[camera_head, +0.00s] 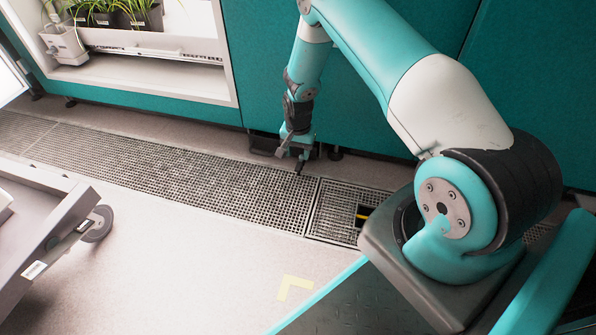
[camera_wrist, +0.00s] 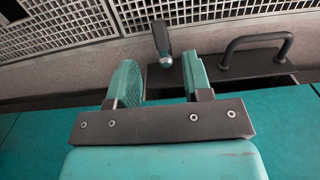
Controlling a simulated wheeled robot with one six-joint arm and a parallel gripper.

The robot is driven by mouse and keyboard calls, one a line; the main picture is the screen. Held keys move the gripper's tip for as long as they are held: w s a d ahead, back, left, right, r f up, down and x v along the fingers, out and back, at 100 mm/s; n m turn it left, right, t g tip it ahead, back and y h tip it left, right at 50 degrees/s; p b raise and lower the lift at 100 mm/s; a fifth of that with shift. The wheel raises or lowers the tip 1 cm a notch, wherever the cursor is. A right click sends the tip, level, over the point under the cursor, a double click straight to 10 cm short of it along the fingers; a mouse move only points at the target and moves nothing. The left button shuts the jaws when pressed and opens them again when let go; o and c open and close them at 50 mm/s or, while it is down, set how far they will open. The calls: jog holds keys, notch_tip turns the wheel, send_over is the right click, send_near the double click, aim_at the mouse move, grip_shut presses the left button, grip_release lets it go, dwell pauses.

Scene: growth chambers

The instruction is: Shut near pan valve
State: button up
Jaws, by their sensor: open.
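My gripper (camera_head: 291,160) points down beside the base of the teal cabinet wall, just above the floor grating. In the wrist view my gripper (camera_wrist: 161,70) is open, with a teal pad on each finger. A short dark valve lever with a silver round end (camera_wrist: 161,42) shows between and just beyond the fingertips, nearer the right finger. I cannot tell whether it touches a finger. A dark pan (camera_wrist: 232,75) with a black bar handle (camera_wrist: 255,43) lies to the right of the fingers. In the head view the pan's dark edge (camera_head: 262,141) shows left of my gripper; the lever cannot be made out.
A metal floor grating (camera_head: 180,175) runs along the cabinet wall (camera_head: 345,100). A gap with a yellow-marked edge (camera_head: 362,214) opens near my base. A wheeled cart (camera_head: 50,225) stands at the left.

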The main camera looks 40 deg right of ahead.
aim_at(298, 167)
notch_tip(298, 167, down, 6)
jog(key=b, duration=0.2)
jog(key=shift+b, duration=0.4)
grip_shut()
